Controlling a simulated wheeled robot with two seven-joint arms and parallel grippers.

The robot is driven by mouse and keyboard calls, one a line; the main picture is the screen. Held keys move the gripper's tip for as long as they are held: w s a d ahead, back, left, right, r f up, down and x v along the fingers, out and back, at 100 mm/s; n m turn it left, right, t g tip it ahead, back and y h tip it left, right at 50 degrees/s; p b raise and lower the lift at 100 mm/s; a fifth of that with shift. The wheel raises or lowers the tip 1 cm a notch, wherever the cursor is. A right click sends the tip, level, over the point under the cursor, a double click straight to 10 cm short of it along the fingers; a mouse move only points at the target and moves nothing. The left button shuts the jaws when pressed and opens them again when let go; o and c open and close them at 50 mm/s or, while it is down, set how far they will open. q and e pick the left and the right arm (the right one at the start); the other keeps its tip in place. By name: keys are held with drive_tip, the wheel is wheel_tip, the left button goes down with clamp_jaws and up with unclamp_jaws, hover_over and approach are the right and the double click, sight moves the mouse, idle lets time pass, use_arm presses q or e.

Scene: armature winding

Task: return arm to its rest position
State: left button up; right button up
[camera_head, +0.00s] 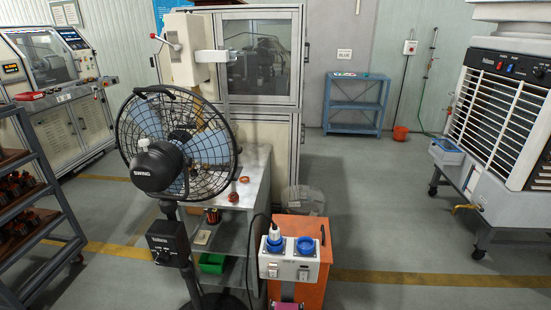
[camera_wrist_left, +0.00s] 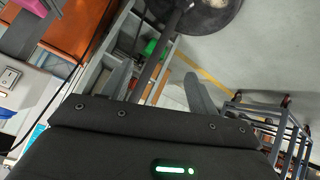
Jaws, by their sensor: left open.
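Neither of my arms or grippers shows in the head view. In the left wrist view, my left gripper (camera_wrist_left: 160,84) shows as two grey fingers spread apart beyond a dark body with a green light. No object shows between the fingers, so it looks empty. Behind them are the floor, a shelf and a dark pole. My right gripper is in neither view.
A black-caged fan (camera_head: 178,143) stands in front of a grey workbench (camera_head: 258,165). An orange cabinet (camera_head: 305,270) with a socket box (camera_head: 290,268) is beside it. A dark rack (camera_head: 50,185) is at left, an air cooler (camera_head: 505,110) at right.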

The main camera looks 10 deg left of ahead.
use_arm(q)
drive_tip(key=s+d+f+m+g, duration=0.2)
drive_tip(key=s+f, duration=0.3)
drive_tip(key=s, duration=0.5)
drive_tip(key=s+d+f+m+g, duration=0.3)
drive_tip(key=s+d+f, duration=0.2)
drive_tip(key=s, duration=0.6)
drive_tip(key=s+d+f+m+g, duration=0.2)
drive_tip(key=s+d+f+g, duration=0.1)
drive_tip(key=s, duration=0.7)
wheel_tip(320, 180, down, 2)
drive_tip(key=shift+s+d+h, duration=0.3)
drive_tip(key=shift+s+d, duration=0.1)
drive_tip(key=shift+d, duration=0.05)
